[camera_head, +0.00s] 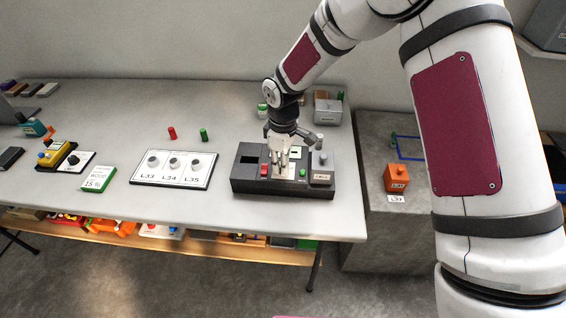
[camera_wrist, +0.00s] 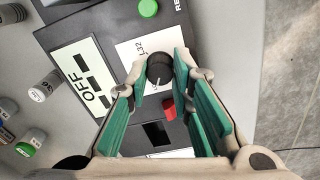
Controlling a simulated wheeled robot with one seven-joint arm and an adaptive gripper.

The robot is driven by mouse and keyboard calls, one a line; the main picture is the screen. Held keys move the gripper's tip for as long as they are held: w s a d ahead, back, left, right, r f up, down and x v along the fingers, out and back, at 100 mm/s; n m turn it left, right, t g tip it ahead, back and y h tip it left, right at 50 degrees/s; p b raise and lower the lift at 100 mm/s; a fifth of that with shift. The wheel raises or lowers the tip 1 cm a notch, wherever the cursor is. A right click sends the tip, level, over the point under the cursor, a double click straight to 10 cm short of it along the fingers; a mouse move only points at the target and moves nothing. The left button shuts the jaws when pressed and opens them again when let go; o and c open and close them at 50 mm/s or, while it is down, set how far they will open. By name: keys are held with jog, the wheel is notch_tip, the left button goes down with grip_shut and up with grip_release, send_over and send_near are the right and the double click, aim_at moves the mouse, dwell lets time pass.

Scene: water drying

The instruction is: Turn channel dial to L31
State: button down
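The channel dial (camera_wrist: 160,68) is a round black knob on a white plate (camera_wrist: 134,53) of the dark control box (camera_head: 240,184). In the wrist view a label reading L32 is printed beside the dial; another mark near its lower edge is too small to read surely. My gripper (camera_wrist: 161,66) points down over the plate with its green-padded fingers apart, one on each side of the dial. Narrow gaps show between pads and knob; I cannot tell contact. In the head view my gripper (camera_head: 281,164) hides the dial.
A white board with grey knobs, labelled L33, L34, L35 (camera_head: 148,181), lies to the left. An orange block (camera_head: 397,178) stands on the grey surface at right.

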jog(key=shift+m, duration=0.3)
jog(key=m+b, duration=0.1)
jog(key=m, duration=0.4)
jog(key=shift+m, duration=0.3)
jog(key=m, duration=0.5)
jog(key=shift+m, duration=0.3)
dwell(0.3)
jog(key=c, duration=1.4)
grip_release()
jog(key=shift+r, duration=0.1)
notch_tip(320, 180, up, 12)
jog(key=shift+f, duration=0.1)
